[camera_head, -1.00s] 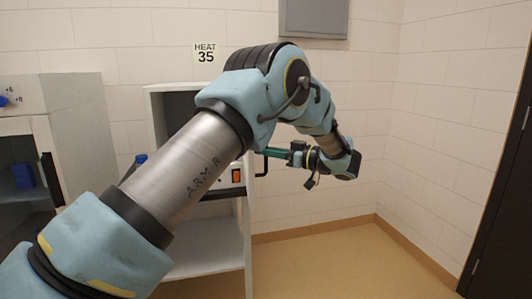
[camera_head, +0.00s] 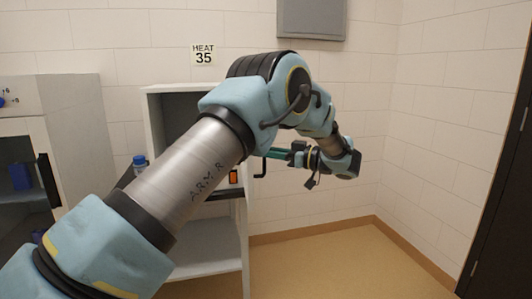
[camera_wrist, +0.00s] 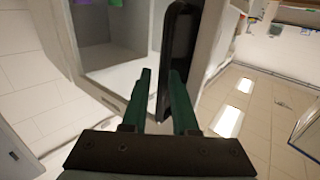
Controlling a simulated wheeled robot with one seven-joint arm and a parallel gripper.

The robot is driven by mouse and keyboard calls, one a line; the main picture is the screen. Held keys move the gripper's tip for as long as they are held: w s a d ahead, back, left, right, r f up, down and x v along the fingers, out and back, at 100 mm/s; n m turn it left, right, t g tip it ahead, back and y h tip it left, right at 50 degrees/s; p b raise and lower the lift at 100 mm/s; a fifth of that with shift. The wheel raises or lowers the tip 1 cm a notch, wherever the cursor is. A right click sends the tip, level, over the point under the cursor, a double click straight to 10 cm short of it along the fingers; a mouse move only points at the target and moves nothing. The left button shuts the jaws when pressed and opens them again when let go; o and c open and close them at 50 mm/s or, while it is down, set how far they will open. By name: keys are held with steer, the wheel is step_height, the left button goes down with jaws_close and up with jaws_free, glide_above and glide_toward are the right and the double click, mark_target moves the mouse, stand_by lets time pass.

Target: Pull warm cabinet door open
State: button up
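The warm cabinet (camera_head: 247,115) stands under a "HEAT 35" sign, partly hidden behind my arm. A black handle (camera_head: 263,165) sticks out to the right of its right edge. My gripper (camera_head: 268,154) has green fingers at the handle's height, coming from the right. In the wrist view the fingers of my gripper (camera_wrist: 160,72) stand apart. The black handle (camera_wrist: 178,45) runs between and behind them, overlapping the right finger, with a gap to the left finger. I cannot tell whether either finger touches it. How far the door stands open is unclear.
Another white cabinet (camera_head: 65,110) with a black handle stands at the left. A blue-capped bottle (camera_head: 139,161) is between the cabinets, partly behind my arm. A grey wall box (camera_head: 312,18) hangs above. The floor (camera_head: 340,262) at the right is clear; a dark door (camera_head: 505,200) stands far right.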

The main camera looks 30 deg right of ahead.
steer(key=b+v, duration=0.3)
steer(key=v, duration=0.7)
steer(key=shift+s+d, duration=0.25)
steer(key=shift+d, duration=0.05)
steer(key=shift+s, duration=0.15)
